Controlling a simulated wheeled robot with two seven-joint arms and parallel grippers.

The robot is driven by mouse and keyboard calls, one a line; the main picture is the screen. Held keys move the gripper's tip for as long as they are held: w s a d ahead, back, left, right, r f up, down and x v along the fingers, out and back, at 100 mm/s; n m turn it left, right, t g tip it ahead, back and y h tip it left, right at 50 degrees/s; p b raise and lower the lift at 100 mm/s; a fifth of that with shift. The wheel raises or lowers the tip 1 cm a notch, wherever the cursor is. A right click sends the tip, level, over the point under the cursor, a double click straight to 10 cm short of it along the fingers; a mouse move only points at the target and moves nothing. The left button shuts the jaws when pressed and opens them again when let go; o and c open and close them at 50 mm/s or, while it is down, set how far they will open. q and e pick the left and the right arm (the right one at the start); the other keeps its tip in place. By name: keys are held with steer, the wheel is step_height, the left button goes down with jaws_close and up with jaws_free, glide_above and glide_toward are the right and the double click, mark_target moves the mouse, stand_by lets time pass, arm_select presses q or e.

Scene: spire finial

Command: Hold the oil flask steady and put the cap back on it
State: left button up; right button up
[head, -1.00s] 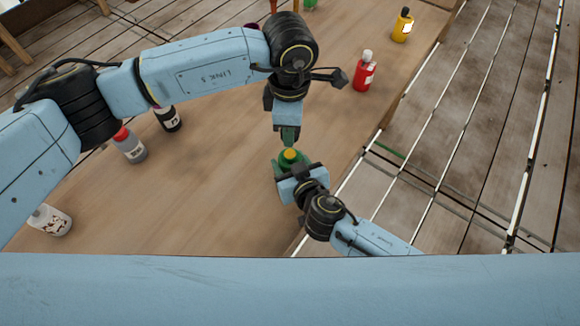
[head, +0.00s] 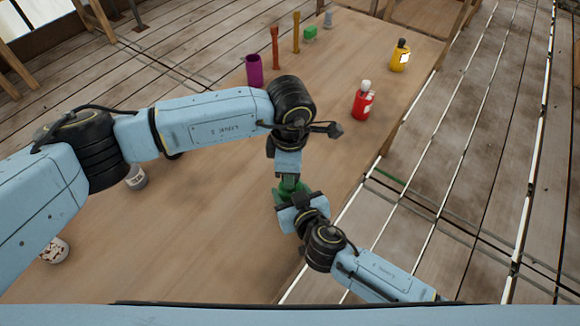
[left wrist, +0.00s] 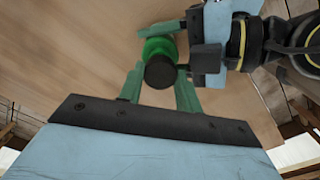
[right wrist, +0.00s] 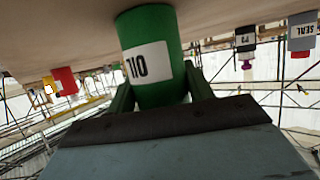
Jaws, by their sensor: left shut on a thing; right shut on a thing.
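The green oil flask (right wrist: 152,60) is upright on the table, with a white label reading OIL. It is partly hidden in the head view (head: 281,199) by my grippers. My right gripper (head: 296,200) is shut around the flask's body from the near right side. My left gripper (head: 288,183) points down from above and is shut on the black cap (left wrist: 160,73). In the left wrist view the cap overlaps the top of the flask (left wrist: 157,48). I cannot tell whether the cap touches the flask's neck.
A red bottle (head: 363,103) and a yellow bottle (head: 400,56) stand toward the right edge of the wooden table (head: 215,225). A purple cup (head: 254,71) stands at the back. A white bottle (head: 55,250) is at the left, partly behind my left arm.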

mark_target(285, 194)
arm_select(q)
steer(key=shift+f, duration=0.9)
steer(key=shift+f, duration=0.5)
